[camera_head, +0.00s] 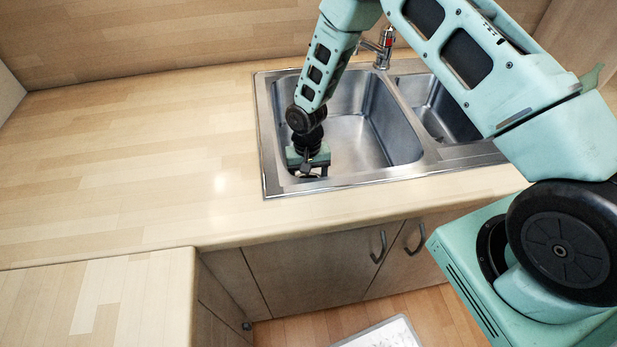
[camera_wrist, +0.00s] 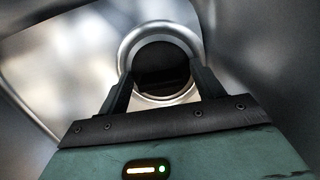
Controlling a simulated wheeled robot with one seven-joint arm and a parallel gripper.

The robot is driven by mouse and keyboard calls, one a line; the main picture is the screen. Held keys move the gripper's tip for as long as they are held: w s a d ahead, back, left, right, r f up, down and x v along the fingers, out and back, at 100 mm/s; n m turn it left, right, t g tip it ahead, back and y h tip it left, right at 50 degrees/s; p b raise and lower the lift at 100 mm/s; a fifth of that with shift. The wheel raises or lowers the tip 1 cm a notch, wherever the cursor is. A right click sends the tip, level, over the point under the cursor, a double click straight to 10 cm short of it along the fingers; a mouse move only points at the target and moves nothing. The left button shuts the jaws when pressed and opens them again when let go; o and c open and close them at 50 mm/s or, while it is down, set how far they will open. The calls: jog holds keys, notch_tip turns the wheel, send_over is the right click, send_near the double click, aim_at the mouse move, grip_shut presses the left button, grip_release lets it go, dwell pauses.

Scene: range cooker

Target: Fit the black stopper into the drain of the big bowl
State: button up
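The big bowl (camera_head: 352,140) is the left, larger basin of the steel sink. My gripper (camera_head: 308,173) is down inside it, near its front left corner, pointing downward. In the wrist view, the drain's shiny ring (camera_wrist: 158,26) lies straight ahead of my gripper (camera_wrist: 162,72). The two fingers stand apart, their tips over the left and right sides of the ring. The ring's inside is dark, with a slightly lighter band low between the fingers. I cannot tell whether this is the black stopper or the open drain hole. No stopper shows clearly elsewhere.
The small bowl (camera_head: 440,108) lies to the right, with the tap (camera_head: 383,46) behind the sink. The wooden counter (camera_head: 150,140) at left is clear. The bowl's walls stand close around my gripper. Cabinet doors (camera_head: 315,270) are below the counter.

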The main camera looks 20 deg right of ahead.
notch_tip(320, 180, up, 12)
jog(key=w+b, duration=0.1)
jog(key=b, duration=0.1)
jog(key=shift+w+d+r, duration=0.15)
jog(key=shift+w, duration=0.05)
dwell(0.6)
